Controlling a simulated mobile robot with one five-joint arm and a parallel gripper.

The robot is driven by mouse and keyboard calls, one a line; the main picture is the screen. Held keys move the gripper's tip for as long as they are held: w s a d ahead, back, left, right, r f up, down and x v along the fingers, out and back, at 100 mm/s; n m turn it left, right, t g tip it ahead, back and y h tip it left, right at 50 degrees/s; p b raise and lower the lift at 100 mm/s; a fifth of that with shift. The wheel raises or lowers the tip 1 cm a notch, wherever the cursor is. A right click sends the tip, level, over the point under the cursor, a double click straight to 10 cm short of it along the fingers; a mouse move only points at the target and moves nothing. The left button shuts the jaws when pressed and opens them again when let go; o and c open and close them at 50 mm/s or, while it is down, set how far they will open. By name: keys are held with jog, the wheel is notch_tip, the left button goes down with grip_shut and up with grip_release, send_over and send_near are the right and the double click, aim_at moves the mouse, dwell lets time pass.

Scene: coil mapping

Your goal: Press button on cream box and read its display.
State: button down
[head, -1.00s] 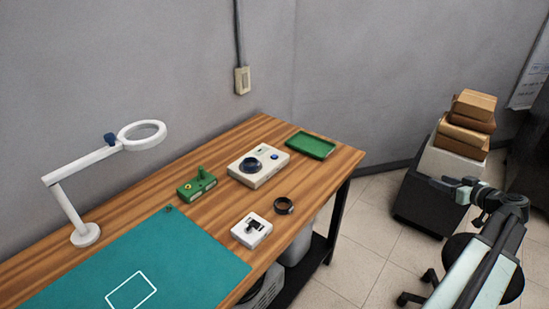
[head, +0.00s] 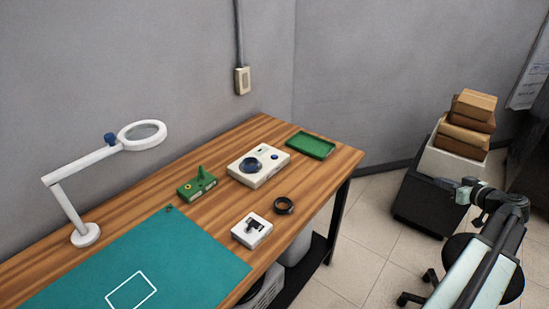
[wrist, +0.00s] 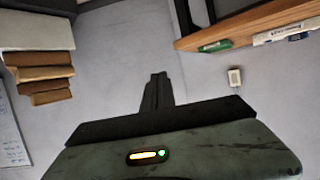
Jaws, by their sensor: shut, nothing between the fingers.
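The cream box (head: 258,166) sits toward the far end of the wooden table (head: 330,163). Its top carries a dark round knob, a small display and a blue button (head: 275,156). The display is too small to read. In the wrist view the box (wrist: 285,33) shows edge-on at the upper right, its top not visible. My gripper (head: 461,187) is out over the floor, right of the table and well apart from the box. In the wrist view its fingers (wrist: 157,88) are shut together and empty.
On the table are a green tray (head: 311,145), a green block (head: 197,185), a white device (head: 252,230), a dark ring (head: 284,206), a teal mat (head: 180,285) and a magnifier lamp (head: 86,235). Stacked boxes (head: 466,127) stand beyond my gripper.

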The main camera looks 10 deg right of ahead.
dwell(0.8)
jog(key=w+a+g+y+p, duration=0.25)
jog(key=w+a+p, duration=0.25)
jog(key=a, duration=0.9)
jog(key=w+a+g+y+p, duration=0.1)
jog(key=w+a+g+p, duration=0.35)
jog(key=a, duration=0.95)
jog(key=s+a+r+g+h+p, duration=0.2)
jog(key=a+p, duration=0.3)
jog(key=a, duration=0.8)
jog(key=s+a+r+g+h+p, duration=0.2)
jog(key=s+a+r+g+p, duration=0.1)
jog(key=a, duration=1.1)
jog(key=g+p, duration=0.1)
jog(key=p, duration=0.1)
jog(key=shift+s+r+m+p, duration=0.15)
jog(key=shift+r+m+p, duration=0.15)
jog(key=shift+p, duration=0.1)
jog(key=shift+a, duration=0.2)
